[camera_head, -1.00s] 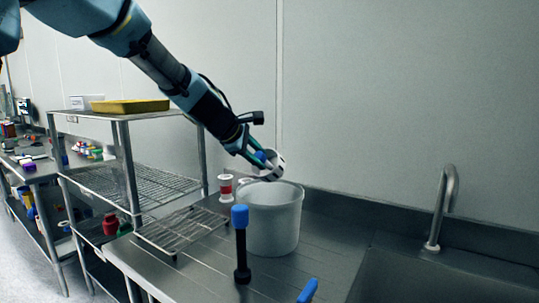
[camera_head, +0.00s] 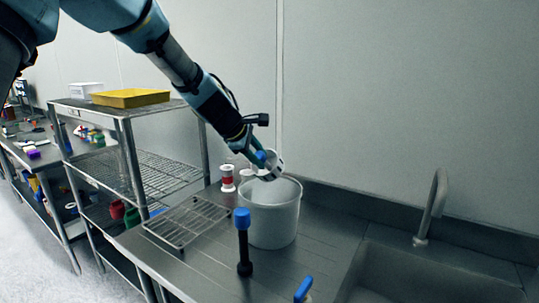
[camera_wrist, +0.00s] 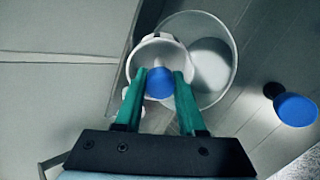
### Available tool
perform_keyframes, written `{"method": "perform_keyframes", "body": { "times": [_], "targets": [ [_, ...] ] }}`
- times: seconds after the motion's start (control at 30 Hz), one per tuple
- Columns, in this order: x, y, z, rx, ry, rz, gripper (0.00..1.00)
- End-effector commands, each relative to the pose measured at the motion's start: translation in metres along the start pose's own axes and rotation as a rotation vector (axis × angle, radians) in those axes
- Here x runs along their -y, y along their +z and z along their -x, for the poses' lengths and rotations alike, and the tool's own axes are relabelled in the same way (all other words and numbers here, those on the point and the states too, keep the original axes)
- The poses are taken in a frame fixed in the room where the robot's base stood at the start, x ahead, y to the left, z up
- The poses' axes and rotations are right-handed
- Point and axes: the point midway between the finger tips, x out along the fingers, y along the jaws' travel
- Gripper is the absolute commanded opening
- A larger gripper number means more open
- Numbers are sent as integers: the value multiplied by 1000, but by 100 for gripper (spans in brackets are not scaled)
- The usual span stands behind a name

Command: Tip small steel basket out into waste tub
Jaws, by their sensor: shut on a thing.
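The small steel basket (camera_head: 274,170) is a pale, round, ring-like vessel with a blue grip (camera_head: 261,155). My gripper (camera_head: 260,158) is shut on the blue grip and holds the basket tilted above the waste tub. The waste tub (camera_head: 270,222) is a white round bucket standing upright on the steel counter. In the wrist view the green fingers close on the blue grip (camera_wrist: 160,83), and the basket's rim (camera_wrist: 136,60) overlaps the left part of the tub (camera_wrist: 226,72). I cannot tell what is inside the basket.
A black tool with a blue top (camera_head: 243,243) stands in front of the tub. A wire rack (camera_head: 188,222) lies left of it, and a red-and-white container (camera_head: 227,178) stands behind. A shelf with a yellow tray (camera_head: 130,98) is at left, a sink with a tap (camera_head: 433,205) at right.

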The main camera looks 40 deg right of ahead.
Motion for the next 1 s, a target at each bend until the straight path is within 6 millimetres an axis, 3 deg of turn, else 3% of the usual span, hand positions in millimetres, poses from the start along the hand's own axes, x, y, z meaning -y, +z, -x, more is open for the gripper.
{"method": "perform_keyframes", "body": {
  "times": [0.47,1.0],
  "targets": [
    [-3,4,2,-56,-126,-11,0],
    [-14,7,14,-191,-433,-9,0]
  ]
}}
